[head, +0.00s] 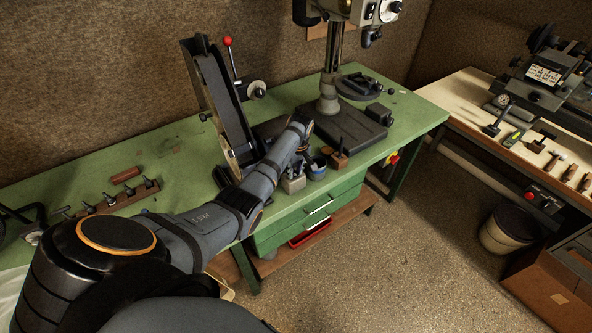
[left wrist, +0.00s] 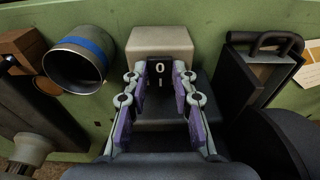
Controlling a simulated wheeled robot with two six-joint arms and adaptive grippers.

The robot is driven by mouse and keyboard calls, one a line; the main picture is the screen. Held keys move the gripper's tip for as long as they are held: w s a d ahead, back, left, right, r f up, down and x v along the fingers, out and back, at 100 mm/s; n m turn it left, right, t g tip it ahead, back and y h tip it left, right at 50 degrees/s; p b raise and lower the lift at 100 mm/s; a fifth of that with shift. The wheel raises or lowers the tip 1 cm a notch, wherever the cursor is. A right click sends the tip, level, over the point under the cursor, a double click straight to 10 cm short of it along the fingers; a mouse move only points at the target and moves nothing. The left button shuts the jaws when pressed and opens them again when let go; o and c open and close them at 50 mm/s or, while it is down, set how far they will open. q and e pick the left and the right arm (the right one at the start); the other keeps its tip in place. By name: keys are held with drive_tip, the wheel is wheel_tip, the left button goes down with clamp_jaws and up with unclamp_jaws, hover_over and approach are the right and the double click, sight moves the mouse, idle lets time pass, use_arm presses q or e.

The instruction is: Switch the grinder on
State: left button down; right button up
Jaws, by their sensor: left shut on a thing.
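The belt grinder (head: 222,100), a tall dark frame, stands on the green bench against the wall. In the left wrist view, a pale switch box (left wrist: 160,40) carries a black switch (left wrist: 160,78) marked 0 and I. My left gripper (left wrist: 161,90) has its purple-padded fingers on either side of this black switch and is shut on it. I cannot tell whether the switch stands at 0 or I. My right gripper is not in view.
A blue-banded cup (left wrist: 78,62) and a wooden block (left wrist: 22,45) stand left of the switch in the wrist view; a dark box (left wrist: 255,75) with a metal loop stands right. A drill press (head: 328,95) stands beyond the grinder. Small tools (head: 108,200) lie at the bench's left.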

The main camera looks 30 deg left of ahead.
sight(295, 173)
use_arm(q)
drive_tip(key=shift+w+a+g+h+b, duration=0.1)
drive_tip(key=shift+a+g+h+b, duration=0.2)
drive_tip(key=shift+h, duration=0.3)
drive_tip(key=shift+d+r, duration=0.1)
drive_tip(key=c, duration=1.1)
unclamp_jaws()
drive_tip(key=shift+r, duration=0.1)
wheel_tip(295, 173, up, 12)
drive_tip(key=shift+f, duration=0.15)
drive_tip(key=shift+w, duration=0.1)
